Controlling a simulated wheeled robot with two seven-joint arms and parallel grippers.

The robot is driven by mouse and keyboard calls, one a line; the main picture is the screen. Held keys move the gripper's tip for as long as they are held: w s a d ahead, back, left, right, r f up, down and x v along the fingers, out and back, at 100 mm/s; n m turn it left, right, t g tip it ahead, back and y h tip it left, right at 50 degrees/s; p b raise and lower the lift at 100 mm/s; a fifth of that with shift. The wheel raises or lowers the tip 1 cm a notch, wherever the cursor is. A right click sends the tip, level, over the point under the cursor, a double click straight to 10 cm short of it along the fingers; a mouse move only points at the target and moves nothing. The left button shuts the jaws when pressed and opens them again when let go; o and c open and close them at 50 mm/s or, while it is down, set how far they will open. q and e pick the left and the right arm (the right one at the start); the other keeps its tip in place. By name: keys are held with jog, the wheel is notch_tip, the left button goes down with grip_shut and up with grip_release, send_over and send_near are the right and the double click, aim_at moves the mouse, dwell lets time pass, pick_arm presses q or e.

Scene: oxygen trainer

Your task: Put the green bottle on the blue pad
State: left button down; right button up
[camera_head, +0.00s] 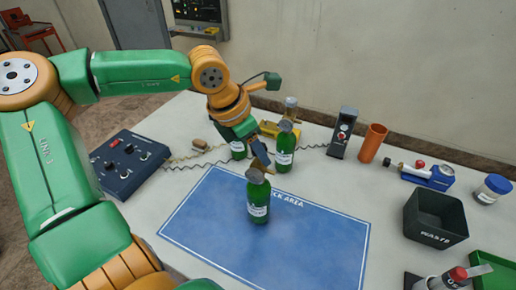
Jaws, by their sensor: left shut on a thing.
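A green bottle (258,203) with a white label and grey top is upright over the blue pad (200,229), near its upper middle. I cannot tell whether its base touches the pad. My left gripper (260,166) comes down from behind and is shut on this bottle at its top; the fingers are partly hidden. Two more green bottles stand behind the pad, one to the right (284,158) and one to the left (238,151), partly hidden by my left arm. My right gripper is not in view.
A dark control box (128,162) stands left of the pad, with cables running behind. An orange cup (372,143), a grey switch box (342,133), a blue gauge device (432,177) and a black waste bin (434,217) stand to the right. The pad's front part is clear.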

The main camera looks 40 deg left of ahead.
pick_arm(q)
jog(key=shift+f, duration=0.15)
jog(key=shift+f, duration=0.15)
jog(key=shift+c, duration=2.2)
grip_release()
jog(key=shift+r, duration=0.45)
jog(key=v, duration=1.1)
jog(key=shift+s+r, duration=0.2)
jog(key=shift+s, duration=0.1)
